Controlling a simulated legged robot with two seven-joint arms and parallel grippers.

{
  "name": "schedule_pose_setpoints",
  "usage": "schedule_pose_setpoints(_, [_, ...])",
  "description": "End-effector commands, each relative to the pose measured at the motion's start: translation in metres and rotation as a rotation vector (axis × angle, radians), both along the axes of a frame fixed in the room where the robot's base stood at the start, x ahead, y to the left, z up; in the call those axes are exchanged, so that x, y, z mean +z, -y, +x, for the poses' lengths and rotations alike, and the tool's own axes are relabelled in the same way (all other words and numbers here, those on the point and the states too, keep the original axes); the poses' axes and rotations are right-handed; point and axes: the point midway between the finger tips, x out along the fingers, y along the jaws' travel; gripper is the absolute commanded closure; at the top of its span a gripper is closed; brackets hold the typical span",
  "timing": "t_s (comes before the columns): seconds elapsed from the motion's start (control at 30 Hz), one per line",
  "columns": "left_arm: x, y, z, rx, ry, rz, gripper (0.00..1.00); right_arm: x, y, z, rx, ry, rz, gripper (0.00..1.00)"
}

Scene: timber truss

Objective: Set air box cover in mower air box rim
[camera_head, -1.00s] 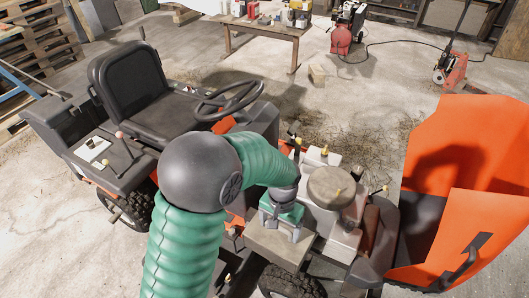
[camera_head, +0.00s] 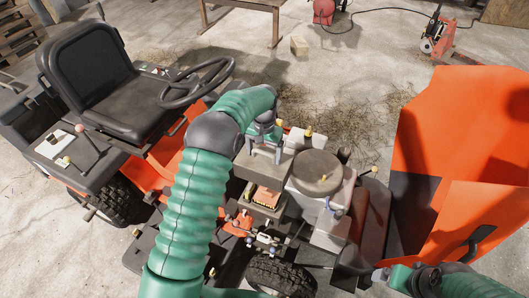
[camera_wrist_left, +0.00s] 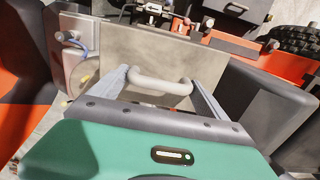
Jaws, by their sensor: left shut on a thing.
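My left gripper (camera_head: 266,136) is shut on the handle (camera_wrist_left: 160,85) of the grey air box cover (camera_head: 258,168). The left wrist view shows the handle between the two fingers and the flat cover plate (camera_wrist_left: 195,68) beyond it. The cover hangs above and behind the open air box (camera_head: 265,208) of the mower, apart from its rim as far as I can tell. An orange filter element (camera_head: 266,196) shows inside the box. The cover hides part of the far rim. My right gripper (camera_head: 398,278) shows only partly at the bottom right, and its fingers are unclear.
A round engine cover (camera_head: 316,172) stands right of the air box. The raised orange hood (camera_head: 465,150) is farther right. The steering wheel (camera_head: 197,82) and seat (camera_head: 90,75) are left. Small linkage parts (camera_head: 262,240) and the front tyre (camera_head: 283,274) are below.

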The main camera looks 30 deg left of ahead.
Motion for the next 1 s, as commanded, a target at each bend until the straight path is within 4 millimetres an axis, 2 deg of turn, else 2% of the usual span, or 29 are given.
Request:
schedule_pose_setpoints(0.8, [-0.094,0.0,-0.002,0.001,0.003,0.001,0.86,-0.046,0.0,0.0,0.0,0.001,0.0,0.08])
schedule_pose_setpoints(1.0, [-0.112,0.0,-0.002,0.001,0.002,0.001,0.86,-0.055,0.0,0.0,0.0,0.001,0.0,0.08])
